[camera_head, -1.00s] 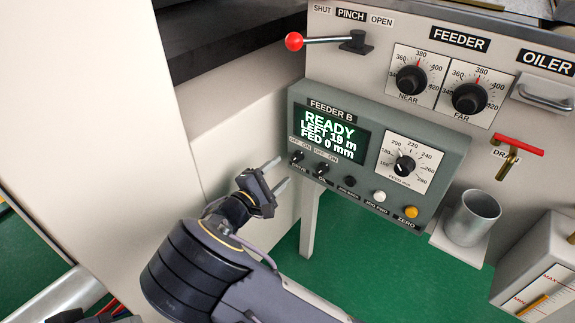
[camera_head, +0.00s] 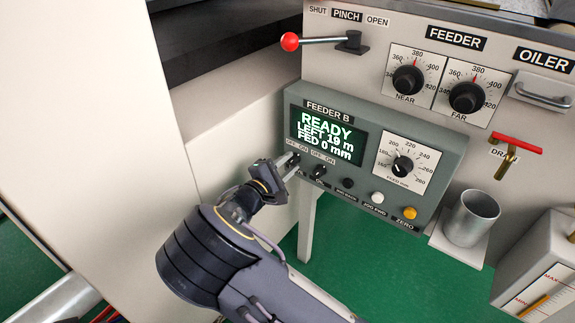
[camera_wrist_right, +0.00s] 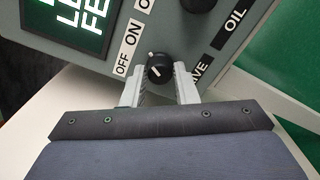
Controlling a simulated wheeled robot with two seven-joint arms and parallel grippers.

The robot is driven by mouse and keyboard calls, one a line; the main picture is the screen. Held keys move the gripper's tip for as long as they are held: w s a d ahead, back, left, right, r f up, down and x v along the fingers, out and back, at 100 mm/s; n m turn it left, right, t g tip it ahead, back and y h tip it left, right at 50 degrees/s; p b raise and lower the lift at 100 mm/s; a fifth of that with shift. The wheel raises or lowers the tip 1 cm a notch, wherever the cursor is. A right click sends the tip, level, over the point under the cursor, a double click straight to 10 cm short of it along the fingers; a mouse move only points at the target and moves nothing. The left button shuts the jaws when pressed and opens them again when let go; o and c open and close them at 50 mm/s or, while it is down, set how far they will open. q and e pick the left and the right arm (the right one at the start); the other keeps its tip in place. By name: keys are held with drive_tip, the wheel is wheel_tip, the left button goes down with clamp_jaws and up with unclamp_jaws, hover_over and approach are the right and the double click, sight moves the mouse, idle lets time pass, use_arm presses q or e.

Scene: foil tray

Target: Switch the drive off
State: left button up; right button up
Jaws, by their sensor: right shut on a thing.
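The drive switch is a small black rotary knob at the lower left of the grey FEEDER B box (camera_head: 455,165). In the right wrist view the knob (camera_wrist_right: 159,68) sits between my fingertips, beside the OFF and ON labels. The display (camera_head: 328,135) is lit and reads READY, LEFT 19 m, FED 0 mm. My left gripper is not in view.
The OIL knob (camera_head: 318,172) is close to the right of my fingers. Black, white and yellow buttons (camera_head: 409,213) and a feed dial (camera_head: 403,167) are further right. A red-knobbed pinch lever (camera_head: 290,41) is above. A metal cup (camera_head: 471,216) stands at the right.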

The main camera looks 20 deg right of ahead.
drive_tip(key=shift+c, duration=0.5)
drive_tip(key=shift+r+n+p, duration=0.2)
drive_tip(key=shift+n+p, duration=0.5)
drive_tip(key=shift+p, duration=0.3)
drive_tip(key=n+p, duration=0.8)
drive_tip(key=shift+f, duration=0.1)
drive_tip(key=shift+f+n+p, duration=0.1)
drive_tip(key=shift+n+p, duration=0.55)
drive_tip(key=shift+n, duration=0.55)
drive_tip(key=o, duration=1)
